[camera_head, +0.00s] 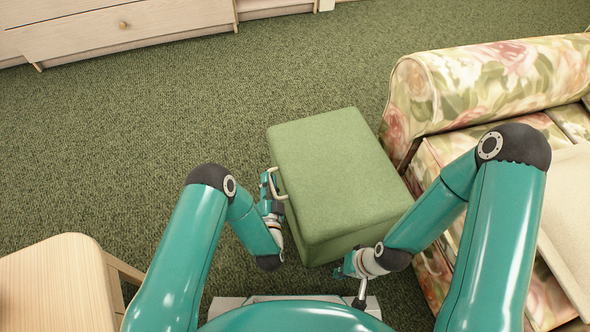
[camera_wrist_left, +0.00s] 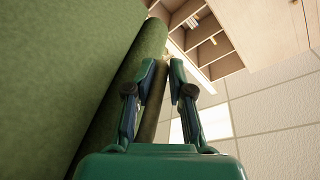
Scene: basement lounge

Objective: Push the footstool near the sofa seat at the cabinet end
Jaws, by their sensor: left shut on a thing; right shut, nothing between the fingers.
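The green footstool (camera_head: 338,172) stands on the carpet in the middle of the head view, close to the left end of the floral sofa (camera_head: 470,85). My left gripper (camera_head: 273,186) is at the footstool's left side, shut on part of it. A small pale loop shows there. In the left wrist view, the footstool's green side (camera_wrist_left: 60,70) fills the left, and my left gripper's fingers (camera_wrist_left: 160,75) are beside its edge. My right gripper (camera_head: 342,271) is shut and empty, low by the footstool's near right corner; its fingertips are partly hidden.
A pale wooden cabinet (camera_head: 120,25) stands along the back left. A light wooden table (camera_head: 55,285) is at the near left. Green carpet (camera_head: 190,120) is clear left of and behind the footstool. The sofa's rolled arm closely borders the footstool's right.

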